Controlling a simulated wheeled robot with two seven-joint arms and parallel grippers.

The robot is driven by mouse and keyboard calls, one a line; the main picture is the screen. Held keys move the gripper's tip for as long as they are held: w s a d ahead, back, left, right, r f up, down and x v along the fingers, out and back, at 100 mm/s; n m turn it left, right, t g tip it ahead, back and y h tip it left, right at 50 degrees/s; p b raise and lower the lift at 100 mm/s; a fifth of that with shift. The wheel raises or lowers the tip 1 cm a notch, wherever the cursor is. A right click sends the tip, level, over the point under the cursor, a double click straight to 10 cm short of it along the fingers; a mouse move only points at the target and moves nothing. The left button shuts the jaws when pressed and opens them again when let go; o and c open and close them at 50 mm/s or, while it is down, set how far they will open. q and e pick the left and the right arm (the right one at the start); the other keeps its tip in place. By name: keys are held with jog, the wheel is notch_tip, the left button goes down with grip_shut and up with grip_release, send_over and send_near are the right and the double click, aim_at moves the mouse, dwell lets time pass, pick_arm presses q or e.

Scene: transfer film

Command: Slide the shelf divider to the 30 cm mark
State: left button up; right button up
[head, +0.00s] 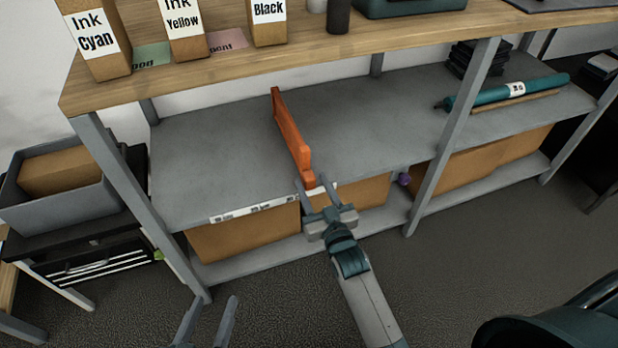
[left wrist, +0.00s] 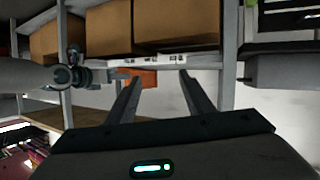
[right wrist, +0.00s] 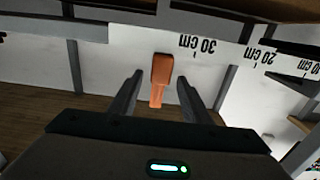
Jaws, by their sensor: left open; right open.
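The orange shelf divider (head: 288,132) stands upright on the grey middle shelf (head: 200,150), running from back to front. A white scale strip (head: 255,210) lies along the shelf's front edge. In the right wrist view, upside down, the 30 cm mark (right wrist: 197,45) shows beside the divider (right wrist: 160,80), which sits off it on the side away from 20 cm. My right gripper (head: 313,184) is open at the divider's front end, with its fingers either side and visible gaps. My left gripper (head: 207,308) is open and empty, low in front of the shelf's left side.
A teal roll (head: 510,92) and a dark stack (head: 475,60) lie at the right of the middle shelf, beyond a grey post (head: 460,120). The shelf around the divider is clear. Ink boxes (head: 95,40) stand above.

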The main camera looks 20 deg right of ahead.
pick_arm(q)
jog(key=shift+w+d+r+t, duration=0.15)
jog(key=shift+r+t, duration=0.1)
jog(key=shift+r, duration=0.15)
jog(key=shift+w+d+r+t, duration=0.1)
jog(key=shift+r+t, duration=0.15)
jog(key=shift+r, duration=0.15)
pick_arm(e)
jog(key=shift+w, duration=1.65)
jog(key=shift+c, duration=0.6)
grip_shut()
jog(key=d+p, duration=0.2)
jog(key=d, duration=0.8)
jog(key=shift+w, duration=0.15)
pick_arm(q)
jog(key=s+a+f+g+y, duration=0.1)
jog(key=s+a+f+g, duration=0.1)
jog(key=s+f+g, duration=0.2)
notch_tip(320, 180, down, 3)
jog(key=shift+s+a+r+g, duration=0.15)
jog(key=shift+a+g, duration=0.25)
pick_arm(e)
jog(key=shift+o, duration=0.6)
grip_release()
